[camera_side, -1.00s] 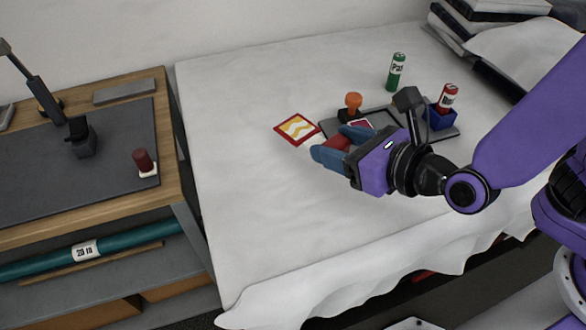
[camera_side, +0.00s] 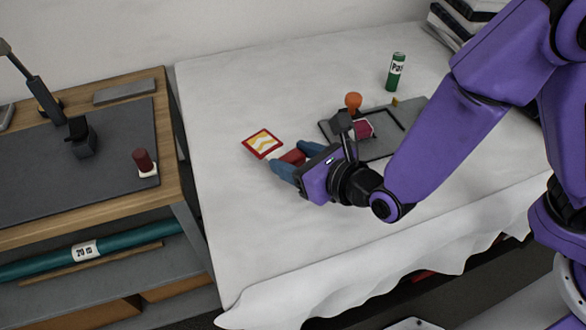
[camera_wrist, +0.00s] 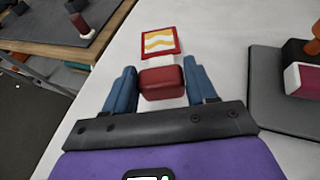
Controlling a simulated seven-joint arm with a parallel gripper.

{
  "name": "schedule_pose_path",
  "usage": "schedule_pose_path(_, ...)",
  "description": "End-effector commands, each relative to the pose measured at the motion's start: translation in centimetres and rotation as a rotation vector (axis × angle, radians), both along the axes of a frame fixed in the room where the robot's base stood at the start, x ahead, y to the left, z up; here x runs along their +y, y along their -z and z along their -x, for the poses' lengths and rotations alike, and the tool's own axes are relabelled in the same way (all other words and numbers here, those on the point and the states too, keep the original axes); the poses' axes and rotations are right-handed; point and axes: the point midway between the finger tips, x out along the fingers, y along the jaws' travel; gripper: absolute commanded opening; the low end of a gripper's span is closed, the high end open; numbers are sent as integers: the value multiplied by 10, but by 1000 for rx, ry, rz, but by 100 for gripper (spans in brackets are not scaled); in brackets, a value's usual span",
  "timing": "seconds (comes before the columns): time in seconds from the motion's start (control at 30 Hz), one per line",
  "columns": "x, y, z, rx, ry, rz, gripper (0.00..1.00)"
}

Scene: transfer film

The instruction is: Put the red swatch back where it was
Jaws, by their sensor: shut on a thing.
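The red swatch (camera_side: 262,144) is a square card with a red border and yellow and white waves, joined by a pale neck to a red block handle (camera_wrist: 162,82). My gripper (camera_side: 296,159) is shut on that handle, with a blue finger on each side. The card sticks out beyond the fingertips, over the white cloth; it also shows at the top of the wrist view (camera_wrist: 160,41). I cannot tell whether it touches the cloth or hangs a little above it.
The white-clothed table (camera_side: 230,220) is clear around the card. A grey tray (camera_side: 378,149) to the right holds an orange-knobbed stamp (camera_side: 353,102) and a magenta block (camera_side: 363,129). A green cylinder (camera_side: 396,72) stands behind. A wooden desk (camera_side: 172,150) stands left, across a gap.

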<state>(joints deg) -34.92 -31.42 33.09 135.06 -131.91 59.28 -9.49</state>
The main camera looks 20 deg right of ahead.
Motion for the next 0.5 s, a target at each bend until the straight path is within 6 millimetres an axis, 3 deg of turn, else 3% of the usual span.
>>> schedule_pose_path(0.3,3,30,-4,0,2,4,28)
schedule_pose_path(0.5,4,37,-4,-1,0,0,28)
